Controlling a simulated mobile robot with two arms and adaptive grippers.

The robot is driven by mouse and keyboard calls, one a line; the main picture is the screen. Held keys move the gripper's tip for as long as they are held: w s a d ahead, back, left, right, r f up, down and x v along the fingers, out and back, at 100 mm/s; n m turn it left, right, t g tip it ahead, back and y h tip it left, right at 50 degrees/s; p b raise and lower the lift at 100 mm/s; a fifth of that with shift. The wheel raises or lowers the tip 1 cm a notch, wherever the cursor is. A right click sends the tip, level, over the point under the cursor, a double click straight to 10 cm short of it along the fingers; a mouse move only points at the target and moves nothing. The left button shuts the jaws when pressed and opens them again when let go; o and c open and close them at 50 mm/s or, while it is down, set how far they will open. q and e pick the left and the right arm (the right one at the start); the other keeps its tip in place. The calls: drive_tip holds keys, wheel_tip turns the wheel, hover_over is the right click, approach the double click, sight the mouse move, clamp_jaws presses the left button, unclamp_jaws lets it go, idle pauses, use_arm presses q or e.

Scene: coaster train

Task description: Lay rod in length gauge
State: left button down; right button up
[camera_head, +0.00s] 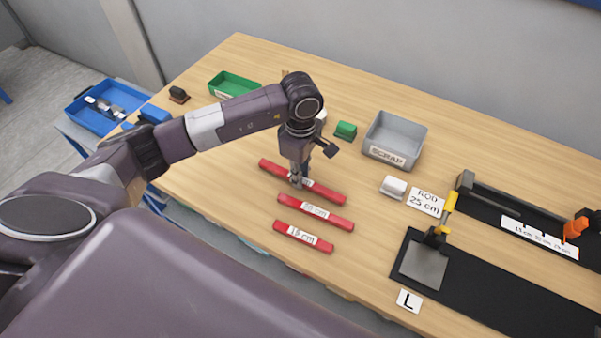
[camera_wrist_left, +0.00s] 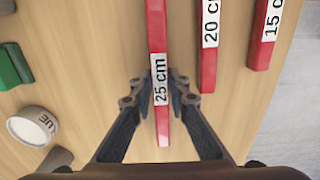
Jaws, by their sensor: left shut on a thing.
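Three red rods lie side by side on the wooden table. The longest rod, labelled 25 cm (camera_head: 325,191), is the farthest one in the head view; it also shows in the left wrist view (camera_wrist_left: 157,30). My left gripper (camera_head: 297,181) points down over it and is shut on it near its label, with a finger on each side (camera_wrist_left: 158,88). The 20 cm rod (camera_head: 340,221) and the 15 cm rod (camera_head: 286,231) lie apart from it. The black length gauge (camera_head: 500,203) with a marked scale strip (camera_head: 540,238) and an orange part (camera_head: 574,229) stands at the right. My right gripper is out of view.
A card reading ROD 25 cm (camera_head: 425,201) and a white block (camera_head: 393,187) lie left of the gauge. A grey scrap bin (camera_head: 412,126) and a green block (camera_head: 346,130) stand behind. A black plate with a yellow-handled clamp (camera_head: 450,203) is at front right.

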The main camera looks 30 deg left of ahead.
use_arm(q)
drive_tip(key=shift+f, duration=0.2)
drive_tip(key=shift+f, duration=0.2)
drive_tip(key=c, duration=1.8)
unclamp_jaws()
drive_tip(key=shift+c, duration=0.2)
drive_tip(key=shift+r, duration=0.15)
